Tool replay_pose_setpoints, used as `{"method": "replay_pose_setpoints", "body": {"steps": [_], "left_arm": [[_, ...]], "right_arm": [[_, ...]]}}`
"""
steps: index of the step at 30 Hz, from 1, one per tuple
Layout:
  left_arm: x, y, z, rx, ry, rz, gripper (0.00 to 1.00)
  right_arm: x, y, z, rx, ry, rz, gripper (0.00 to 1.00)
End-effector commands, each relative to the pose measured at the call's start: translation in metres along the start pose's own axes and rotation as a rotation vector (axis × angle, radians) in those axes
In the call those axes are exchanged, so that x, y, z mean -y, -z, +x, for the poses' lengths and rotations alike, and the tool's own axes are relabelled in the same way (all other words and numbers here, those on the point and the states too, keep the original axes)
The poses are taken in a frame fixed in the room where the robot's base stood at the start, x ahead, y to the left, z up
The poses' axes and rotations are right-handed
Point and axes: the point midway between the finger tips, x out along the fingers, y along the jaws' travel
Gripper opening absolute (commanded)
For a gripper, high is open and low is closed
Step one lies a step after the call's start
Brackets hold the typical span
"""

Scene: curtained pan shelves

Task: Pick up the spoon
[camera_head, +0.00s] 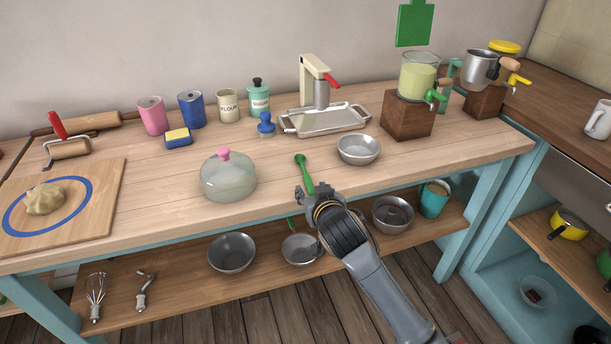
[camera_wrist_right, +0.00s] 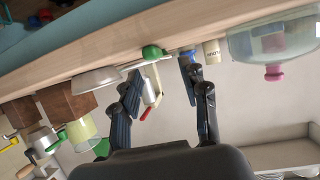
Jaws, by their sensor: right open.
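The green spoon (camera_head: 304,172) lies on the wooden counter near its front edge, its rounded end pointing toward the wall. My right gripper (camera_head: 318,194) is at the counter's front edge, close to the near end of the spoon, which it partly hides. In the right wrist view, which looks upside down, the green end of the spoon (camera_wrist_right: 152,52) shows beyond the spread fingers of my right gripper (camera_wrist_right: 163,76). The space between the fingers looks empty. My left gripper is not in view.
A metal bowl (camera_head: 359,149) stands right of the spoon and a glass dome with a pink knob (camera_head: 228,177) stands left. A metal tray (camera_head: 335,121) lies behind. Bowls, including one at left (camera_head: 232,253), sit on the lower shelf (camera_head: 180,290).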

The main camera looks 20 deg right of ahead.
Motion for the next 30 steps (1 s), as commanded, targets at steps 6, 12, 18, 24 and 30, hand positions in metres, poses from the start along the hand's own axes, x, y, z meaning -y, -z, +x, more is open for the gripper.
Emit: {"method": "replay_pose_setpoints", "body": {"steps": [6,12,18,24,30], "left_arm": [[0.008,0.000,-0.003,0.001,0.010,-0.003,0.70],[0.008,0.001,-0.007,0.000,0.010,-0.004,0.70],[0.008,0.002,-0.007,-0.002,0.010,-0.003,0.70],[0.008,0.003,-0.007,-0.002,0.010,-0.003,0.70],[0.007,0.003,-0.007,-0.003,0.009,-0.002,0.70]], "right_arm": [[-0.003,0.001,0.013,0.001,-0.001,-0.001,0.44],[-0.007,0.002,0.040,0.000,0.000,-0.001,0.44],[-0.007,0.001,0.055,0.000,0.001,-0.001,0.44],[-0.007,0.000,0.056,0.000,0.001,0.000,0.44],[-0.007,0.001,0.056,0.000,0.001,0.000,0.14]]}}
